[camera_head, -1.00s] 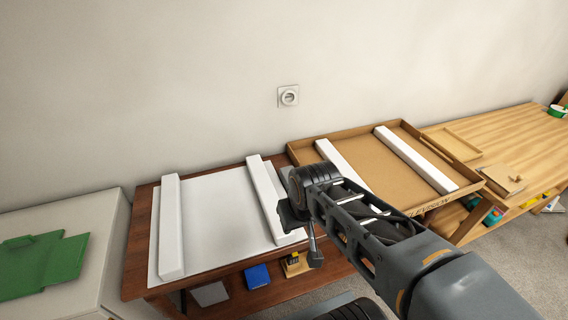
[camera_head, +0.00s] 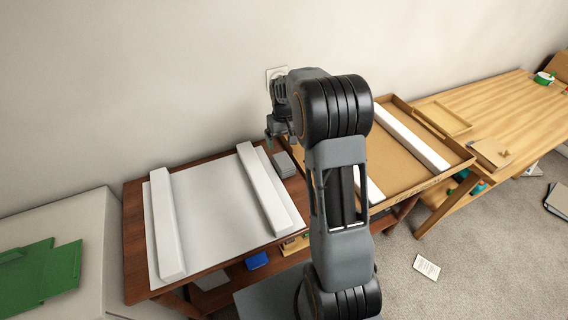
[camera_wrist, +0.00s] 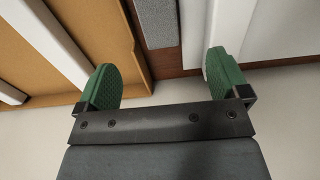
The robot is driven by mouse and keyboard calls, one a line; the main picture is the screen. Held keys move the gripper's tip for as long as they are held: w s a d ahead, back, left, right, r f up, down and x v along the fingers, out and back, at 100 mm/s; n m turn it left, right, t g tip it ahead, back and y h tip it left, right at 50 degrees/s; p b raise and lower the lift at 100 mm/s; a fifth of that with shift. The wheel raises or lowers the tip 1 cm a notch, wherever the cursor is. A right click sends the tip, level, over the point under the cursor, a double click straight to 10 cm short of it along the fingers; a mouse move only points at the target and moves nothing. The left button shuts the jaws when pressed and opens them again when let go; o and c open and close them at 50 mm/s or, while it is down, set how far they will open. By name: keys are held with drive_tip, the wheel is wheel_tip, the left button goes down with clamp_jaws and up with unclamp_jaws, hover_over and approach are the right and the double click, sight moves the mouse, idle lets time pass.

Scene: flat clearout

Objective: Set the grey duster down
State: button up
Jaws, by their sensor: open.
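The grey duster (camera_head: 284,163) looks like a flat grey block. It lies on the brown wooden table (camera_head: 133,240), on the strip of bare wood at the right of the white panel. It also shows at the top of the wrist view (camera_wrist: 156,20), cut off by the picture edge. My gripper (camera_head: 272,139) is near the wall, above the back of the table and apart from the duster. In the wrist view its two green-padded fingers (camera_wrist: 164,78) stand wide apart with nothing between them. My arm hides part of the table's right side.
A white panel (camera_head: 210,215) with white bars covers most of the table. A cardboard tray (camera_head: 405,160) with white bars adjoins at the right, partly behind my arm. A wall socket (camera_head: 276,74) is behind my gripper. A wooden bench (camera_head: 500,120) stands farther right; paper (camera_head: 427,267) lies on the floor.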

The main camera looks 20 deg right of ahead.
sight(285, 162)
wheel_tip(285, 162, down, 8)
drive_tip(key=shift+r, duration=0.1)
drive_tip(key=shift+d+f+p, duration=0.2)
drive_tip(key=shift+f+p, duration=0.55)
drive_tip(key=shift+f, duration=1.9)
drive_tip(key=shift+c, duration=0.4)
drive_tip(key=c, duration=1)
